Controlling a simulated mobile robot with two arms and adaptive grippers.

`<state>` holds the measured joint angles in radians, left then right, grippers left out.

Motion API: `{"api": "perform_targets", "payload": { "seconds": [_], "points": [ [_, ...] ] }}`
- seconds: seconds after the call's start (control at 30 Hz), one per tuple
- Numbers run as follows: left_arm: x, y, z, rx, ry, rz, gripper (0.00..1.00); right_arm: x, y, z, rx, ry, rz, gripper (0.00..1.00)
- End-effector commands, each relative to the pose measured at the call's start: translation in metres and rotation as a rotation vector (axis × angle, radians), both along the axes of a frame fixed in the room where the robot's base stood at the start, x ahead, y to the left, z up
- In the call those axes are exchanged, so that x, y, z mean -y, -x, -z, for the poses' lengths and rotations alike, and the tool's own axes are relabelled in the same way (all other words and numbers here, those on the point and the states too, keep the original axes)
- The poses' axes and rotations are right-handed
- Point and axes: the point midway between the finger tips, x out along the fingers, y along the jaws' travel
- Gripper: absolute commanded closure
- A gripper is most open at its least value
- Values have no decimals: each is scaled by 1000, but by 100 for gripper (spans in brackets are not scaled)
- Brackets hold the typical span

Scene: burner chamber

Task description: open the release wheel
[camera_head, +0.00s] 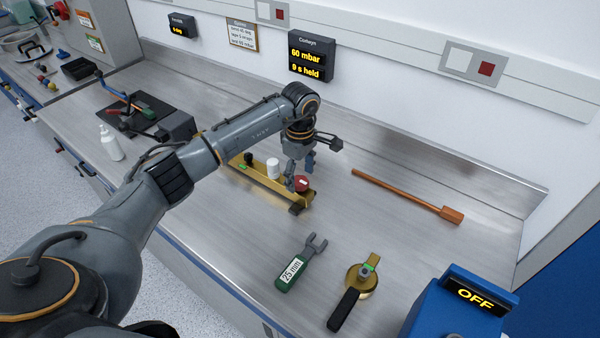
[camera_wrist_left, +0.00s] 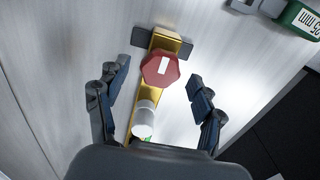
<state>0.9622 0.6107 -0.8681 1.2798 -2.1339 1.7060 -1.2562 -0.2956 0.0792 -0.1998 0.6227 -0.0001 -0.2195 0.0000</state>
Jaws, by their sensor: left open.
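The release wheel (camera_head: 302,184) is a small red knob with a white mark, at the near right end of a brass bar (camera_head: 246,172) on the metal bench. In the left wrist view the wheel (camera_wrist_left: 153,74) is red and many-sided, with a white stripe along it. My left gripper (camera_head: 299,173) is open just above the wheel, pointing down. In the left wrist view its fingers stand on either side of the wheel, with gaps showing between. A white cylinder (camera_head: 273,168) and a black knob (camera_head: 248,158) are also on the bar. My right gripper is not in view.
A green-handled spanner (camera_head: 293,268), a brass valve with a black lever (camera_head: 358,284) and a blue box reading OFF (camera_head: 455,308) lie nearer. A copper rod (camera_head: 405,195) lies right. A wall display (camera_head: 311,57) reads 60 mbar, 9 s held.

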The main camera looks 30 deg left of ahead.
Motion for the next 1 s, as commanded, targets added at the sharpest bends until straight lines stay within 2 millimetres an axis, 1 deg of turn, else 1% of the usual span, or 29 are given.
{"api": "perform_targets", "payload": {
  "seconds": [0.03, 0.13, 0.43, 0.7, 1.0],
  "points": [
    [0, 0, 3, -1, 1, 0, 32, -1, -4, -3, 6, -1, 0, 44],
    [0, 0, 9, -1, 1, 0, 32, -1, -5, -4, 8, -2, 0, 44],
    [0, 0, 12, 0, 0, 0, 32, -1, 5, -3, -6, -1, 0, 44],
    [0, 0, 12, 0, 0, 0, 87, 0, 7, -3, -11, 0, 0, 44],
    [0, 0, 12, 1, 0, -30, 87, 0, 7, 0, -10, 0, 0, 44]
  ]
}}
